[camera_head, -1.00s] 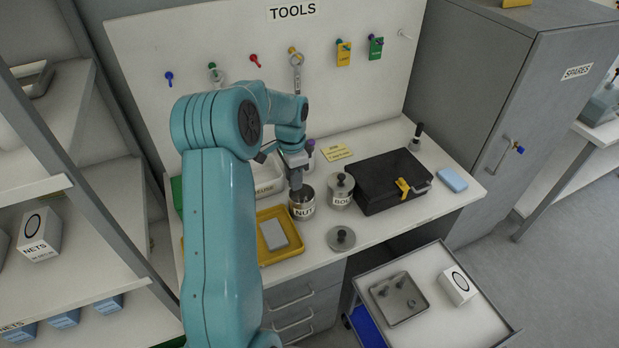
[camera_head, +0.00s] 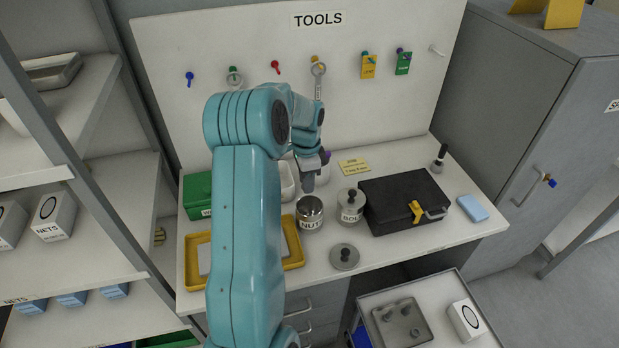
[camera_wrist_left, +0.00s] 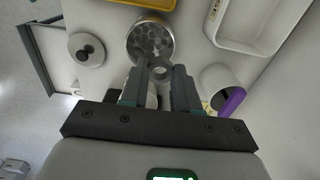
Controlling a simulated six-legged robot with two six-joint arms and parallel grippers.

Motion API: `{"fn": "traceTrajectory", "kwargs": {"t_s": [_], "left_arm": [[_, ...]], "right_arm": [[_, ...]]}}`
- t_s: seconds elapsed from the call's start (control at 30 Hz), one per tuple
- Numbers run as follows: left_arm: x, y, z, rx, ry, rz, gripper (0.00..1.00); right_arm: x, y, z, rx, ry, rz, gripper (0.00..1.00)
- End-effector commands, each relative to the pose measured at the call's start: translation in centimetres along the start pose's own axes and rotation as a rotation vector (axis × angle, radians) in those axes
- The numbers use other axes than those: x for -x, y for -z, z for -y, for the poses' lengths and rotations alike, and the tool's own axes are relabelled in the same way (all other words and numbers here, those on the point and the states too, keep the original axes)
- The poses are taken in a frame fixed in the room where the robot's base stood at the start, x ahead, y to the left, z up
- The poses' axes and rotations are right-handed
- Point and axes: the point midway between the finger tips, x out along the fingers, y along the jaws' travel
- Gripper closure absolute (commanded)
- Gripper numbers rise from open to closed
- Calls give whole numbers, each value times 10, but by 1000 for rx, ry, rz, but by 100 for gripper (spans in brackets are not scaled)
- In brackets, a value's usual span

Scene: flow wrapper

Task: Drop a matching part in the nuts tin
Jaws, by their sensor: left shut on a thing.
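The nuts tin (camera_head: 310,225) stands on the bench without a lid, its label partly readable as "NUT". In the left wrist view the tin (camera_wrist_left: 131,46) shows several grey parts inside. My left gripper (camera_head: 308,186) is just behind and above the tin's mouth. In the left wrist view my left gripper (camera_wrist_left: 160,78) is shut on a small grey ring-shaped nut (camera_wrist_left: 159,71), which appears at the tin's near rim. The nut is hidden in the head view. My right gripper is not in view.
A lidded bolts tin (camera_head: 351,217) and black case (camera_head: 390,192) stand right of the nuts tin. A loose knobbed lid (camera_head: 344,258) lies in front. A yellow tray (camera_head: 293,256) is at left. A white cup with purple (camera_wrist_left: 214,76) stands close to my gripper.

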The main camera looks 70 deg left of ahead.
Motion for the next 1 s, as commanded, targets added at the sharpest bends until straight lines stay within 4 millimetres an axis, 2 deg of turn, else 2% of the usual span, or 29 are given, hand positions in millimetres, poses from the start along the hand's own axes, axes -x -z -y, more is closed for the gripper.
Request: {"fn": "traceTrajectory", "kwargs": {"t_s": [0.3, 0.4, 0.7, 0.73, 0.8, 0.83, 1.0], "left_arm": [[-44, -1, 0, 0, -2, 1, 99], [-52, 0, 0, 0, -2, 1, 99], [-54, 2, 0, 0, 0, 0, 99], [-54, 2, 0, 0, 0, 0, 67], [-54, 3, 0, 0, -1, 0, 44], [-54, 3, 0, 0, -1, 0, 40], [-54, 3, 0, 0, -1, 0, 40]], "right_arm": [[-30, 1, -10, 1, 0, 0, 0], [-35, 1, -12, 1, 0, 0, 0], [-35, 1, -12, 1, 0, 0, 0], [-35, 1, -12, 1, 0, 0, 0], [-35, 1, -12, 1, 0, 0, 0], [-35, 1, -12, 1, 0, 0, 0], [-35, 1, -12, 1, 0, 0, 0]]}}
